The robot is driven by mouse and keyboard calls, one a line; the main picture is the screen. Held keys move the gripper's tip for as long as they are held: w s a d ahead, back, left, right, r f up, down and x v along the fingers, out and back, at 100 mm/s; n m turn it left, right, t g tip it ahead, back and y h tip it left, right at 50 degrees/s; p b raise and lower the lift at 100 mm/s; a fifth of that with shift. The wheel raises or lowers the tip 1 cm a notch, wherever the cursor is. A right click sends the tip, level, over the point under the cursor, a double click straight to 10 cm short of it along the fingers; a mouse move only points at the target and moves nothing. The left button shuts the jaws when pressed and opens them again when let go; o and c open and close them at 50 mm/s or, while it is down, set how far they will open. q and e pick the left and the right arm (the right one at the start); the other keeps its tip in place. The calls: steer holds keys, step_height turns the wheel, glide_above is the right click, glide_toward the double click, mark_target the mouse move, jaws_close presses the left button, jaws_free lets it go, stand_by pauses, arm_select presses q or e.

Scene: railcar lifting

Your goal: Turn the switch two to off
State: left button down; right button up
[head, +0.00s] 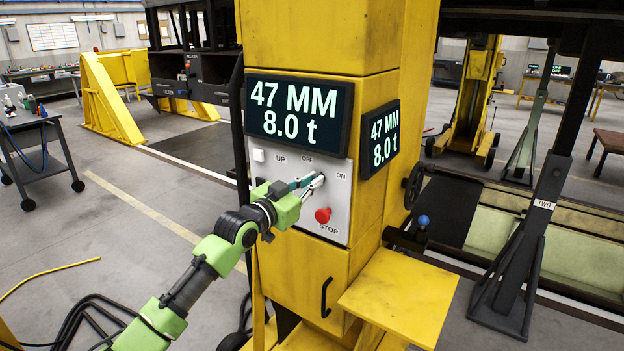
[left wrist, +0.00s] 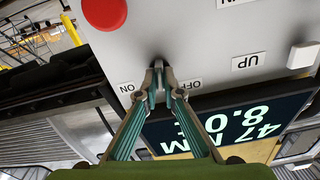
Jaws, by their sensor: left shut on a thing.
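A grey control panel (head: 336,210) on the yellow lifting column carries a rotary switch (head: 319,180) with the labels OFF above it and ON to its right. My left gripper (head: 309,184) is shut on the switch's small dark knob. In the left wrist view, upside down, the fingertips (left wrist: 158,88) close around the switch knob (left wrist: 157,64), between the ON and OFF labels. The fingers hide much of the knob, so I cannot tell which label it points to. No number for this switch is readable. My right gripper is not in view.
A red STOP button (head: 323,215) sits below the switch, and a white UP button (head: 259,155) sits upper left. The display (head: 299,112) above reads 47 MM, 8.0 t. A yellow shelf (head: 400,295) juts out at lower right. A dark stand marked TWO (head: 543,204) is farther right.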

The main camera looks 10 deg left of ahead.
arm_select(q)
steer(key=shift+n, duration=1.1)
steer(key=c, duration=2.2)
jaws_free()
steer(key=v, duration=1.2)
steer(key=shift+a+f, duration=0.1)
